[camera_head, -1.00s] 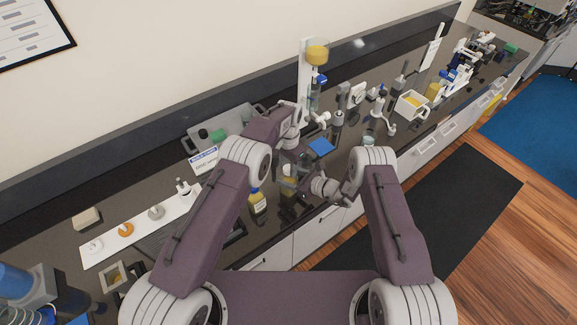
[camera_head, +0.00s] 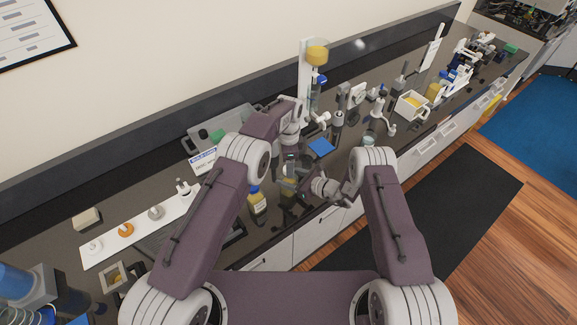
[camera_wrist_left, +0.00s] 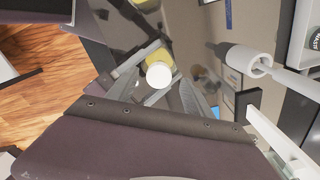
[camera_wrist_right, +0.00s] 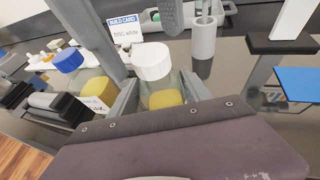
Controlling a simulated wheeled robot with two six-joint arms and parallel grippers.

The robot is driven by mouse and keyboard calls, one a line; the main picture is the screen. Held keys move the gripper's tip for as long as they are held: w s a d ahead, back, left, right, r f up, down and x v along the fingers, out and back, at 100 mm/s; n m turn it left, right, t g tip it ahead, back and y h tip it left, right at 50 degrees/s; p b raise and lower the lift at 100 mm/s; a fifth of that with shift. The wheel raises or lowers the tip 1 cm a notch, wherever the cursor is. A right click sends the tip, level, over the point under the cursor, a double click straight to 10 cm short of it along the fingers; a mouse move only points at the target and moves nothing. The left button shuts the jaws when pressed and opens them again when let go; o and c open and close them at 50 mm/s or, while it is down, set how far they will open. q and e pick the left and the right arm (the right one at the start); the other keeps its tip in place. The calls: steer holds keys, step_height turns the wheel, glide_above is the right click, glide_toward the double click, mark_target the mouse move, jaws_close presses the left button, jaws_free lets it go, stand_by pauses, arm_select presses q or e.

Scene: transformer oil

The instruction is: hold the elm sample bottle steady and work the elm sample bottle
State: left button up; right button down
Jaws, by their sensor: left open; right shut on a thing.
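The elm sample bottle appears to be the clear bottle with a white cap and yellow oil (camera_wrist_right: 165,98); no name on it can be read. In the right wrist view it stands upright between the fingers of my right gripper (camera_wrist_right: 158,95), which is shut on it. In the head view its yellow oil shows small (camera_head: 287,186), partly hidden by the grippers. My left gripper (camera_wrist_left: 165,85) is open and points down above the bottle. In the left wrist view the white cap (camera_wrist_left: 159,74) lies between its fingers, with no clear contact.
A blue-capped bottle (camera_head: 256,203) of yellow oil stands close to the left. A build card (camera_head: 204,160) stands behind it. A blue pad (camera_head: 321,147) and a glass column with yellow oil (camera_head: 317,56) are to the right and back. The counter's front edge is close.

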arm_select(q)
step_height(320, 180, up, 10)
stand_by(0.3)
steer(key=shift+r, duration=0.1)
arm_select(e)
steer(key=shift+c, duration=2)
jaws_free()
arm_select(q)
step_height(320, 180, down, 3)
steer(key=b, duration=0.2)
steer(key=shift+b, duration=0.4)
arm_select(e)
steer(key=v, duration=0.9)
